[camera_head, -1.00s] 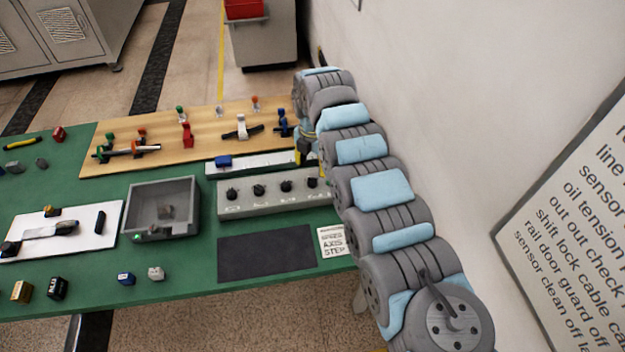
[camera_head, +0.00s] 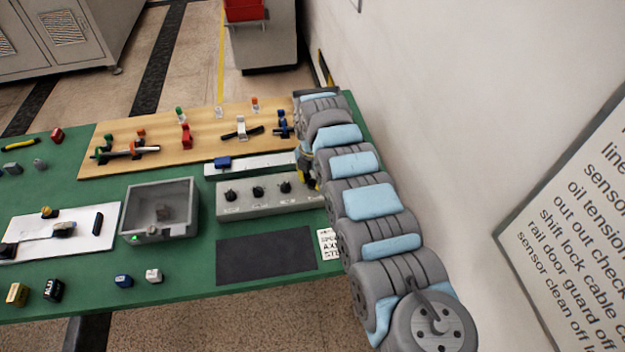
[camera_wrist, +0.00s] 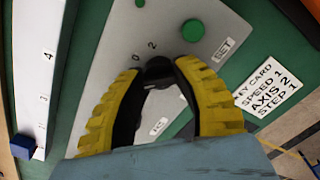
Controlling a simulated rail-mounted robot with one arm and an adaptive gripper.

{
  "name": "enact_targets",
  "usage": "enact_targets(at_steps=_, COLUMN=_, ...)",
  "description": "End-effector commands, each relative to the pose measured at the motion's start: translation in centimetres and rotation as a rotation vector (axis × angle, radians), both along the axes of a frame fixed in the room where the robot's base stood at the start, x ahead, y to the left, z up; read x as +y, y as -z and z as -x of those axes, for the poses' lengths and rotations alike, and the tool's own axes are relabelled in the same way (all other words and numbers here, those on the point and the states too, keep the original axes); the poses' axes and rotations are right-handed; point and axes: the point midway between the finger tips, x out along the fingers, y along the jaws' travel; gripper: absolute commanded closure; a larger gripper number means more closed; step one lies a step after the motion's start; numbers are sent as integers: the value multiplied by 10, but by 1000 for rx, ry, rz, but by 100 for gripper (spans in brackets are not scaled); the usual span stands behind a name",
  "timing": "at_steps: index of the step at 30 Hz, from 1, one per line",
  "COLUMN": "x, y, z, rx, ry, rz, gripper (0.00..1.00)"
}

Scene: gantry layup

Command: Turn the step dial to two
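The grey dial panel (camera_head: 265,202) lies on the green table in the head view, with a row of black dials. The three left dials show; the right end is hidden behind my arm. In the wrist view a black dial knob (camera_wrist: 158,68) sits between the tips of my yellow gripper (camera_wrist: 160,72), with no clear gap at either side. Whether the fingers press on it cannot be told. The marks 0 and 2 show just beyond the knob; its pointer is hidden. A green button (camera_wrist: 193,31) marked SET is to the right. A card (camera_wrist: 266,88) reads SPEED 1, AXIS 2, STEP 1.
A white strip (camera_wrist: 38,85) with numbers and a blue slider (camera_wrist: 23,146) runs beside the panel. A dark mat (camera_head: 265,256) lies in front of it. A grey bin (camera_head: 128,205) stands to the left, a wooden board (camera_head: 100,167) behind. The wall is close on the right.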

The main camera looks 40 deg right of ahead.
Motion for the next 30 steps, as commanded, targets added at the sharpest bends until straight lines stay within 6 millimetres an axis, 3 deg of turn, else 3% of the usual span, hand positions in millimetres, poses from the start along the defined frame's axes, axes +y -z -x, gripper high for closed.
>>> enact_targets(at_steps=2, x=0, y=0, z=0, rx=0, ry=0, rz=0, gripper=100)
enact_targets(at_steps=14, x=1, y=-2, z=0, rx=1, ry=57, rz=-2, gripper=100)
enact_targets(at_steps=30, x=2, y=-3, z=0, rx=3, ry=496, rz=-1, gripper=100)
